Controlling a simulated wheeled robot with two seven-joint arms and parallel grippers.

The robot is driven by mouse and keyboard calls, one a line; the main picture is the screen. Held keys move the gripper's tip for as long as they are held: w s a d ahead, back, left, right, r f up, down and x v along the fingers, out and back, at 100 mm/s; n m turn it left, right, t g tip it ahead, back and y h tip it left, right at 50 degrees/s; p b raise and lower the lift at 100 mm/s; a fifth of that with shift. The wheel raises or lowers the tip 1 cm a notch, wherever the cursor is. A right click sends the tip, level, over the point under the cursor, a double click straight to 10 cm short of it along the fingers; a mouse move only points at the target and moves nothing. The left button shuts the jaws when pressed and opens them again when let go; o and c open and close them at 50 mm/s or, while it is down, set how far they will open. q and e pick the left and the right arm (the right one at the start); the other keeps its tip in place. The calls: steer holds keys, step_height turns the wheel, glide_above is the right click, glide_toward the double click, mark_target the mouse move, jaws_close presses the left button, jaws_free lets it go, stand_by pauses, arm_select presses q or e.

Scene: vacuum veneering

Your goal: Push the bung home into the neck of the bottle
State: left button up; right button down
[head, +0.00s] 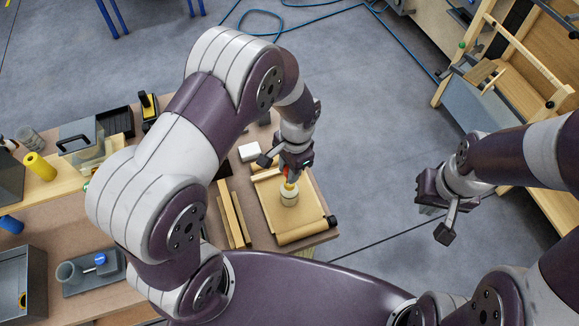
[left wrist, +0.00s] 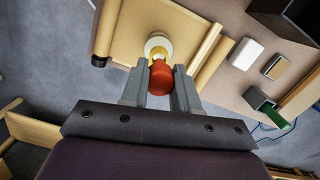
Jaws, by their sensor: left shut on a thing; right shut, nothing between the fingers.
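The bottle (head: 289,196), pale with a yellowish top, stands on a tan sheet on the bench. It also shows beyond my fingertips in the left wrist view (left wrist: 157,43). My left gripper (head: 291,174) is directly above it, pointing down, and is shut on the red bung (left wrist: 161,76). The bung sits between the two grey fingers, in line with the yellow neck (left wrist: 158,56). The gripper hides part of the neck, and I cannot tell whether the bung touches it or is partly in it. My right gripper (head: 446,231) is shut and empty, over the floor right of the bench.
The tan sheet (head: 272,218) has rolled ends. Wooden strips (head: 233,214) lie left of it, and a white block (head: 249,151) lies behind. A grey holder with cups (head: 92,272) and a yellow cylinder (head: 40,167) stand further left.

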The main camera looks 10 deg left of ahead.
arm_select(q)
steer(key=shift+f+b, duration=0.9)
steer(key=shift+f, duration=0.75)
steer(key=o, duration=1.1)
steer(key=shift+c, duration=0.2)
steer(key=r, duration=0.4)
steer(key=r+b, duration=0.1)
steer(key=r, duration=0.3)
steer(key=w+d+r+b, duration=0.1)
steer(key=r, duration=0.2)
steer(key=shift+r, duration=0.4)
steer(key=shift+w+r, duration=0.1)
steer(key=shift+r, duration=0.3)
